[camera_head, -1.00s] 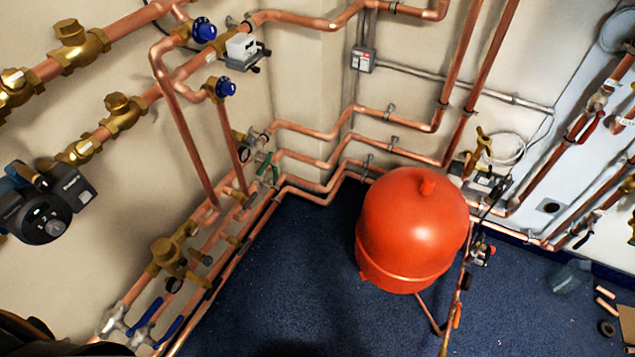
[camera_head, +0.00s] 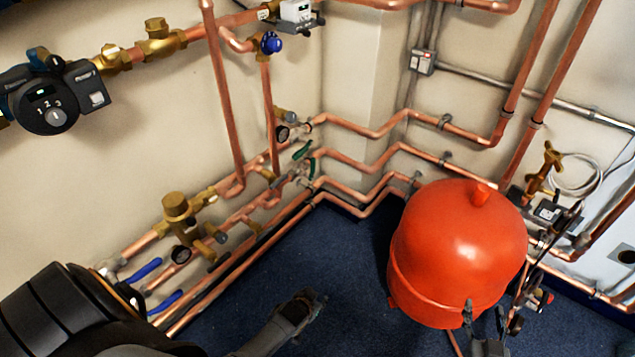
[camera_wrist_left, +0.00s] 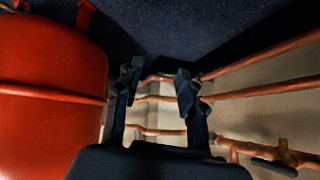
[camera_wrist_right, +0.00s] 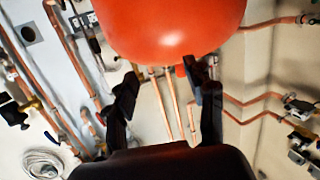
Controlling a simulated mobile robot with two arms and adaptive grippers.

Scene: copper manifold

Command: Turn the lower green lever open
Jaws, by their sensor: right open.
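Two green levers sit on the copper pipes near the wall corner in the head view: an upper green lever (camera_head: 302,151) and, just below it, the lower green lever (camera_head: 311,168). My left gripper (camera_head: 312,300) is over the blue floor, below and apart from the levers. In the left wrist view its two fingers (camera_wrist_left: 158,85) stand apart with nothing between them. My right gripper (camera_head: 484,316) is at the bottom, in front of the red tank. Its fingers (camera_wrist_right: 163,85) are apart and empty in the right wrist view.
The red tank (camera_head: 458,250) stands right of the levers, close to my right gripper. Blue-handled valves (camera_head: 146,270) and a brass valve (camera_head: 177,207) line the pipes at left. A pump (camera_head: 50,100) is on the wall. Blue floor (camera_head: 345,250) between pipes and tank is clear.

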